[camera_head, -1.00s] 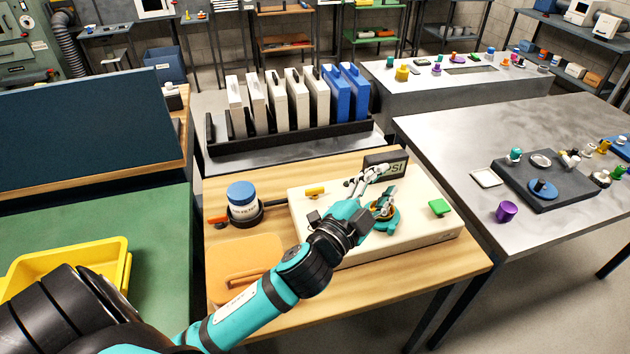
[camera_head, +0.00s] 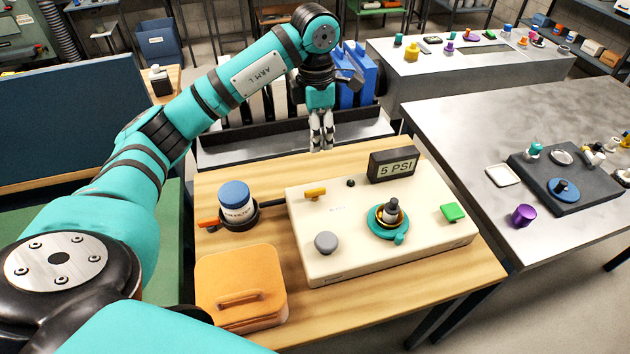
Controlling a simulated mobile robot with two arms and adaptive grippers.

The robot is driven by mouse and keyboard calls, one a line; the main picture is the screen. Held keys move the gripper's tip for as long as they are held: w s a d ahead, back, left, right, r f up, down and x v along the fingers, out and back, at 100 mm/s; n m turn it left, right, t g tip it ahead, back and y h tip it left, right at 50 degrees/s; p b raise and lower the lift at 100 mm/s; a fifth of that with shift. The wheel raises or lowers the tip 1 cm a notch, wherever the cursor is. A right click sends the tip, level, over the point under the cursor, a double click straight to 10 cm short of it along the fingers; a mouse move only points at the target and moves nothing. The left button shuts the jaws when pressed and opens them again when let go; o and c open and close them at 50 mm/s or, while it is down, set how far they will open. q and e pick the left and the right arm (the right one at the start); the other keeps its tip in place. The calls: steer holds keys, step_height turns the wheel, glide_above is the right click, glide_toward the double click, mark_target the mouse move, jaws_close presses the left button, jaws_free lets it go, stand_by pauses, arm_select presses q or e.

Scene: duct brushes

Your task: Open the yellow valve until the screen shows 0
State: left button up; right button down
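The yellow valve (camera_head: 315,193) is a small yellow lever at the back left of a cream panel box (camera_head: 355,262). The screen (camera_head: 392,166) at the box's back edge reads 5 PSI. My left gripper (camera_head: 322,148) hangs pointing down behind the box, above the far edge of the wooden table. It is apart from the valve and nothing shows between its fingers. The fingers look close together, but from this angle I cannot tell whether they are open or shut. My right gripper is not in view.
The box also carries a grey knob (camera_head: 326,243), a teal ring (camera_head: 388,229) around a dark-topped piece, and a green button (camera_head: 453,212). A blue-lidded jar (camera_head: 236,202) and an orange case (camera_head: 240,283) stand left of it. A metal table (camera_head: 480,125) is at right.

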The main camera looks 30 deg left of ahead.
mark_target(315, 190)
arm_select(q)
steer(key=f+p, duration=0.1)
steer(key=f, duration=0.4)
steer(key=f+p, duration=0.1)
steer(key=f, duration=0.5)
steer(key=f+p, duration=0.1)
steer(key=f, duration=0.5)
steer(key=shift+s+a, duration=0.15)
steer(key=shift+a, duration=0.1)
jaws_close()
